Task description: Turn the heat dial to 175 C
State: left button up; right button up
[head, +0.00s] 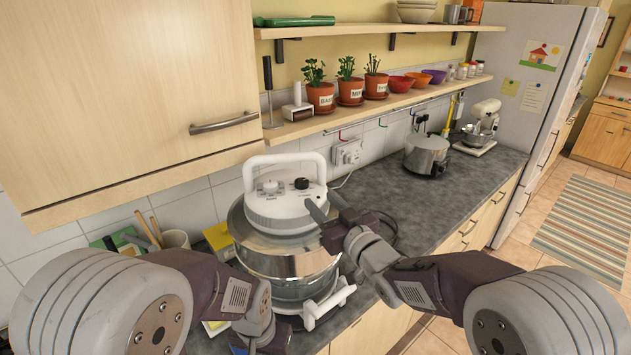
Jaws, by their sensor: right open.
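A large steel cooker (285,245) stands on the counter. Its white lid unit (285,212) has a carrying handle and two small knobs on top: a black dial (301,184) and a pale knob (271,187). Which one is the heat dial, and its setting, is too small to read. My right gripper (325,207) is open at the lid's right edge, with its fingers pointing left, to the right of and below the black dial and apart from it. My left gripper (258,338) is low in front of the cooker; its fingers cannot be made out.
A shelf (390,105) with potted herbs and bowls runs behind and above the cooker. A wall cabinet (130,90) hangs at upper left. A second steel pot (426,154) stands farther right. The grey counter (450,190) between is mostly clear.

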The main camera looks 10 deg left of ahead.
aim_at(305, 184)
jog(key=shift+s+r, duration=0.1)
jog(key=shift+w+a+r+p, duration=0.1)
jog(key=shift+w+a+p, duration=0.1)
jog(key=shift+p, duration=0.1)
jog(key=p+x, duration=0.3)
jog(key=x, duration=0.5)
jog(key=shift+w+p, duration=0.15)
jog(key=shift+p, duration=0.25)
jog(key=shift+w+a, duration=0.15)
jog(key=shift+a, duration=0.05)
jog(key=shift+f, duration=0.2)
